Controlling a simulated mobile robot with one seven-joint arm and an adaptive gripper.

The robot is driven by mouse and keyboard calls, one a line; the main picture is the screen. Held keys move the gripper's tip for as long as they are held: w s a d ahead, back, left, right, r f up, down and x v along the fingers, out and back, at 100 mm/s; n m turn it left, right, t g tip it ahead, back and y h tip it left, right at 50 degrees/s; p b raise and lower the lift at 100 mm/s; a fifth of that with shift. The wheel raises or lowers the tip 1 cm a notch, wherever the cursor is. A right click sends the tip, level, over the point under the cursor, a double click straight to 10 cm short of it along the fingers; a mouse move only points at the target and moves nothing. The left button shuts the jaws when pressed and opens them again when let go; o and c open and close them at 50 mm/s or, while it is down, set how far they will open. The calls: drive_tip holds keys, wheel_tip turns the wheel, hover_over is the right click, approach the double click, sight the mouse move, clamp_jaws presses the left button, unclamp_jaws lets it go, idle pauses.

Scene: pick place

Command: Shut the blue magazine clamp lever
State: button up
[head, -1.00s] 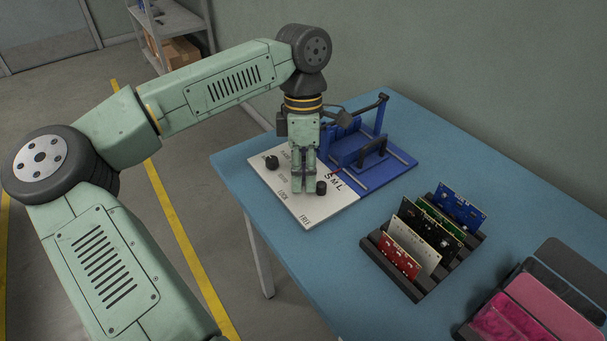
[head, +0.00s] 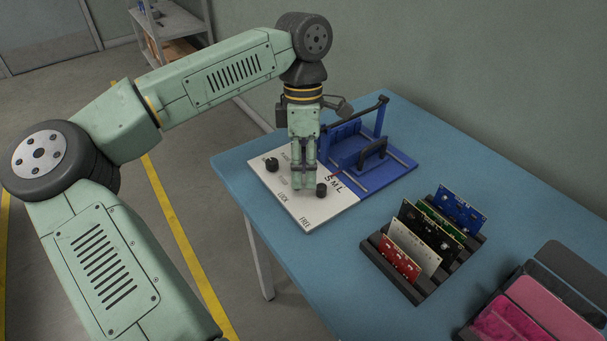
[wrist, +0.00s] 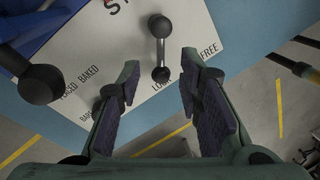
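The blue clamp fixture (head: 345,160), with a black handle (head: 372,150), stands on the right half of the board. A short silver lever (wrist: 160,50) with black ball ends lies over the white label plate (wrist: 120,60), near the words LOCK and FREE. One black ball (head: 321,190) shows just right of my gripper in the head view. My gripper (head: 303,186) points down over the plate. In the wrist view my gripper (wrist: 157,85) is open, with the lever's lower ball between its fingertips and a gap on both sides. I cannot tell its height above the lever.
Another black knob (head: 272,164) stands on the plate, left of my gripper; it is large at the left of the wrist view (wrist: 40,84). A black rack (head: 415,290) with several circuit boards and some pink and grey bins (head: 550,305) stand to the right on the blue table (head: 335,265).

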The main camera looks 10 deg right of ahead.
wheel_tip(320, 180, up, 10)
drive_tip(key=w, duration=0.2)
drive_tip(key=shift+d, duration=0.2)
